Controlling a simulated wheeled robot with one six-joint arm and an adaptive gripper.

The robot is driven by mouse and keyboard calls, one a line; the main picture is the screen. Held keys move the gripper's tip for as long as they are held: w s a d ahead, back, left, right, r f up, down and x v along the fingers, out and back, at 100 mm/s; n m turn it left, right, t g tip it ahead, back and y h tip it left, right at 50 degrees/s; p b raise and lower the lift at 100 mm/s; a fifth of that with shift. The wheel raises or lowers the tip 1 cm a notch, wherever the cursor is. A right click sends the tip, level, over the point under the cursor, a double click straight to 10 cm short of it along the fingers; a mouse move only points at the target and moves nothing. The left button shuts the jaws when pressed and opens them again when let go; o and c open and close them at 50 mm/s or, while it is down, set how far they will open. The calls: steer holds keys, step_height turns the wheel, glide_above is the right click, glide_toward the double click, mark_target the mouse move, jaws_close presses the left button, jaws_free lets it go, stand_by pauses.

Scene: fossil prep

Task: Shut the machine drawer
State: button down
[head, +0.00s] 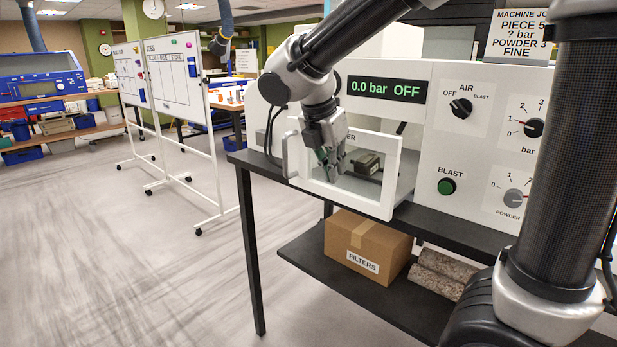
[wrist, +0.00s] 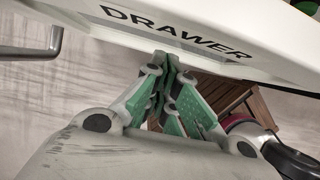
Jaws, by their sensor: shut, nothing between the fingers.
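The machine drawer (head: 388,197) is pulled out of the white machine (head: 425,130). Its white front stands apart from the machine body, and a dark block (head: 368,163) shows within its frame. A pale bar handle (head: 291,156) is on the left of the front; a grey bar also shows in the wrist view (wrist: 56,40). My gripper (head: 332,174) is shut and empty, fingers pointing down at the drawer front, and covers part of the label. In the wrist view its fingertips (wrist: 160,62) are close to the white labelled panel (wrist: 110,28); I cannot tell whether they touch.
The machine stands on a dark table (head: 245,161). A filters box (head: 368,240) and brown rolls (head: 440,272) lie on the lower shelf. Whiteboards on wheeled stands (head: 178,80) are at the back left. The floor (head: 130,240) at the left is clear.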

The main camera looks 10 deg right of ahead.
steer(key=w+d, duration=0.2)
steer(key=d, duration=0.1)
steer(key=w+d, duration=0.3)
steer(key=d, duration=0.1)
steer(key=w+d, duration=0.2)
steer(key=d, duration=0.1)
steer(key=shift+w+d, duration=0.3)
steer(key=shift+w, duration=0.1)
steer(key=shift+r, duration=0.1)
